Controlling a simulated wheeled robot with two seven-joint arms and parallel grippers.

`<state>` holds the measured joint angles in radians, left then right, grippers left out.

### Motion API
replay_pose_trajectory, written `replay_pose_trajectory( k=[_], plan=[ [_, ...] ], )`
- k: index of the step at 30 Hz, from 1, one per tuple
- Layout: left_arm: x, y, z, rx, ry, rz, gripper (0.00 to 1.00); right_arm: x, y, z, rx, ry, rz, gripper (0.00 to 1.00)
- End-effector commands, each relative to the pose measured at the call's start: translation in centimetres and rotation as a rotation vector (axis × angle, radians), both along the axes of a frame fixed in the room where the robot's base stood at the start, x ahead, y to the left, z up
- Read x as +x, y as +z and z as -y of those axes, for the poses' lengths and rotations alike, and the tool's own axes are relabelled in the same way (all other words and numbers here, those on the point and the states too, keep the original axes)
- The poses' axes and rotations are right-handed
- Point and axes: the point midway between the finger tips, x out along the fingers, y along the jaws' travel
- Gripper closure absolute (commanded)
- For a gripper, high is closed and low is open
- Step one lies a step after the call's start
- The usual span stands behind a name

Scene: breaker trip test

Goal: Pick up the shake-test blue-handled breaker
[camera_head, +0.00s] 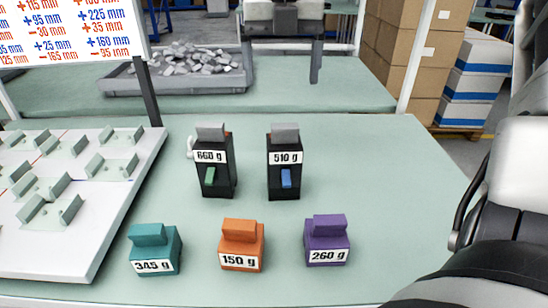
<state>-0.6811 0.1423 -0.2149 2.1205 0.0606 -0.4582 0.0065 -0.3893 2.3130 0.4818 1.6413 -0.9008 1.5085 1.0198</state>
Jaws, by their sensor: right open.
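The blue-handled breaker (284,163) stands upright on the pale green table, right of centre. It is a black block with a grey top, a "510 g" label and a small blue lever on its front. To its left stands a similar black breaker (214,162) with a green lever and a "660 g" label. My right gripper (281,73) shows at the top centre, above and beyond the blue-handled breaker in the picture. Its two dark fingers are spread, with nothing seen between them. My left gripper is not in view.
Teal (154,250), orange (242,246) and purple (327,241) labelled weights stand in front. A white board with clips (110,215) fills the left. A grey tray of rubble (180,87) lies behind. The table is clear right of the breakers. My arm covers the right edge.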

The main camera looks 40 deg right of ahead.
Motion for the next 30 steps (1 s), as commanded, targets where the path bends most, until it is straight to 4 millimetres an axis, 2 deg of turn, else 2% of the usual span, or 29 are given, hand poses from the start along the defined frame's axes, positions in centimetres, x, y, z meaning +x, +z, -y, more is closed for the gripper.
replay_pose_trajectory(
  k=[3,9,17,22,25,30],
  plan=[
    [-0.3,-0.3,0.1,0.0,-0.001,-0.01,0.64,-0.1,-2.9,0.0,0.004,0.002,-0.005,0.15],
    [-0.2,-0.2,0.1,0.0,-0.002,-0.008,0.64,-0.1,-6.4,0.0,0.004,0.002,-0.003,0.15],
    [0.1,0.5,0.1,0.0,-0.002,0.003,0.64,-0.2,-8.2,0.0,0.005,0.001,-0.002,0.15],
    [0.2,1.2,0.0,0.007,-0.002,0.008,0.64,-0.8,-10.7,0.2,0.007,0.001,-0.003,0.15],
    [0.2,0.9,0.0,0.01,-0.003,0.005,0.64,-0.7,-12.0,0.2,0.005,0.001,-0.001,0.15],
    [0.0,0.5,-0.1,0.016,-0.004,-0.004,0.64,-0.7,-12.7,0.3,0.004,0.0,0.002,0.15]
  ],
)
